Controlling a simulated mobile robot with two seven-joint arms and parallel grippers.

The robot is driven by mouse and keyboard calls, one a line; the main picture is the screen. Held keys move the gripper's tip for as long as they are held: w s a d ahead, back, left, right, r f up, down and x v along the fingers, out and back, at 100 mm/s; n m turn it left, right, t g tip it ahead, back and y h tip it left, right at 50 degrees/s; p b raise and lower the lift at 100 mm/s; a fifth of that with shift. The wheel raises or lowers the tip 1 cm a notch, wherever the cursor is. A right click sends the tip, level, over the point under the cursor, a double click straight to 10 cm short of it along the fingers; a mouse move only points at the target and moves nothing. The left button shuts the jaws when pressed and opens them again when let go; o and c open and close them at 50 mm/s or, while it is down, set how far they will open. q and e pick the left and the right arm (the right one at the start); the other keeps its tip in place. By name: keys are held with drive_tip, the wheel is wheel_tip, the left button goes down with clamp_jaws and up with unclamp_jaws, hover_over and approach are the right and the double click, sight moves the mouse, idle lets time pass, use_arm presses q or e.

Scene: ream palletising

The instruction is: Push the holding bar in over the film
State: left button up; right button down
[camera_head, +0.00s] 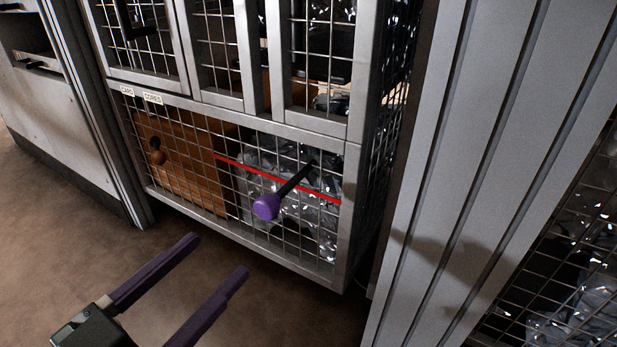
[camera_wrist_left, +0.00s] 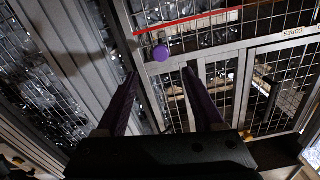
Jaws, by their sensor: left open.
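The holding bar (camera_head: 293,183) is a dark rod with a purple knob (camera_head: 266,206) at its near end. It sticks out through the wire mesh of the lower cage compartment. The knob also shows in the left wrist view (camera_wrist_left: 160,53). Crumpled clear film (camera_head: 270,165) lies behind the mesh, with a red line (camera_head: 315,191) running across in front of it. My left gripper (camera_head: 217,254) is open and empty, below and left of the knob and apart from it. In the wrist view the knob appears beyond and between the fingertips. My right gripper is not in view.
Mesh doors (camera_head: 225,50) are above. A ribbed grey panel (camera_head: 470,150) stands at right. The brown floor (camera_head: 290,310) in front is clear.

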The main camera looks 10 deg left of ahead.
sight(262, 212)
use_arm(q)
drive_tip(key=b+x, duration=0.4)
drive_tip(key=x, duration=0.4)
drive_tip(key=shift+w+f, duration=0.2)
drive_tip(key=shift+w, duration=0.1)
drive_tip(key=shift+w+d+r, duration=0.1)
drive_tip(key=shift+w+d, duration=0.05)
drive_tip(key=shift+w, duration=0.3)
clamp_jaws()
idle(0.7)
